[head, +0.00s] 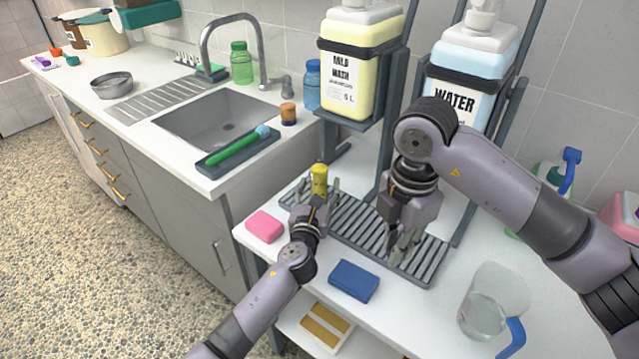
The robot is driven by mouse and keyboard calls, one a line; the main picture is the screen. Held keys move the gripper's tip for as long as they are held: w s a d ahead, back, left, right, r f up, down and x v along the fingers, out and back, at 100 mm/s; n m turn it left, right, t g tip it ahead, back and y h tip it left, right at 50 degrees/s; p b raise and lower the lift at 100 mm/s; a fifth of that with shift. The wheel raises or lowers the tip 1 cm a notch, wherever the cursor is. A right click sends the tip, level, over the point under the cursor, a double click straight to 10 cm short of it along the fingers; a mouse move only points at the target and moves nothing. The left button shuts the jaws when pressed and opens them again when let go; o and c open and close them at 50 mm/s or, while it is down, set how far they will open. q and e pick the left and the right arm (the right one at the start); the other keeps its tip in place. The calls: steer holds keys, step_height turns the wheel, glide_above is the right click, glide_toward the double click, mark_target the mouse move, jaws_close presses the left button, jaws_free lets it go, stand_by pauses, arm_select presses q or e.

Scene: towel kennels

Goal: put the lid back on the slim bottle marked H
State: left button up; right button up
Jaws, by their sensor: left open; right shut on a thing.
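A small slim yellow bottle (319,180) stands at the left end of the grey slatted rack. No letter can be read on it, and its lower part is hidden by my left gripper. My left gripper (316,193) is open, with its fingers on either side of the bottle; I cannot tell whether they touch it. My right gripper (401,256) points down over the right part of the rack. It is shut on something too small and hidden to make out. I see no loose lid and no letter H anywhere.
A pink sponge (265,227), a blue sponge (353,281) and a clear jug (487,301) with a blue handle lie around the slatted rack (428,266). A sink (222,118) is at left.

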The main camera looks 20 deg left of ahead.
mark_target(320, 153)
arm_select(q)
steer(key=shift+w+a, duration=0.1)
steer(key=shift+w, duration=0.75)
arm_select(e)
steer(key=shift+f, duration=0.1)
arm_select(q)
steer(key=shift+s, duration=0.1)
steer(key=c, duration=1.4)
steer(key=shift+r, duration=0.15)
